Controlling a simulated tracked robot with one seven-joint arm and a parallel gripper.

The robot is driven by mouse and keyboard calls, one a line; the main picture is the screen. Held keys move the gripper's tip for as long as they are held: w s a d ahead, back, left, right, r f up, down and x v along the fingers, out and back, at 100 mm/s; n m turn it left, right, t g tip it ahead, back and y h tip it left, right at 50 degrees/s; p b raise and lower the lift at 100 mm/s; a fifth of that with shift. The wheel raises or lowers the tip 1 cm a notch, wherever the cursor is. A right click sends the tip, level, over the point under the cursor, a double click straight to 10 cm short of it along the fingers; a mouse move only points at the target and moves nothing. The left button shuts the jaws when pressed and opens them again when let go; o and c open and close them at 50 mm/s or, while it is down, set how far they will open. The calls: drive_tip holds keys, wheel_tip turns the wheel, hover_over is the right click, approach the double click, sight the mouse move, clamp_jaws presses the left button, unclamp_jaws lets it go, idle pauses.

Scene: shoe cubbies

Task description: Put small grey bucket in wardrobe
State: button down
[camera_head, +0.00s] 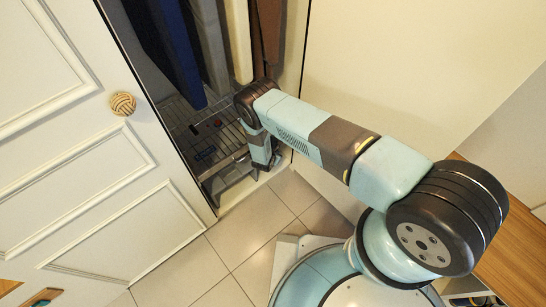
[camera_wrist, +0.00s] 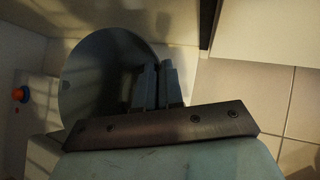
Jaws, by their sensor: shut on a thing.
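The small grey bucket (camera_wrist: 92,75) shows in the wrist view as a dark round shape with its open mouth facing the camera. My gripper (camera_wrist: 157,72) is shut on it at the right side of its rim. In the head view my arm reaches through the wardrobe opening, and its end points down near the wardrobe floor, just inside the front edge. The bucket is mostly hidden behind my arm there. The wardrobe (camera_head: 210,120) stands open, with a slatted rack low inside it.
A white panelled door (camera_head: 95,150) with a round woven knob (camera_head: 122,103) is at the left. Long dark blue (camera_head: 181,50), pale and brown garments hang above the rack. Small items lie on the rack. Tiled floor (camera_head: 225,262) is clear in front.

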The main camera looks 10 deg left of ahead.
wheel_tip(320, 180, down, 4)
drive_tip(key=shift+w+a+r, duration=0.15)
drive_tip(key=shift+r, duration=0.1)
drive_tip(key=c, duration=1.3)
unclamp_jaws()
drive_tip(key=v, duration=1.2)
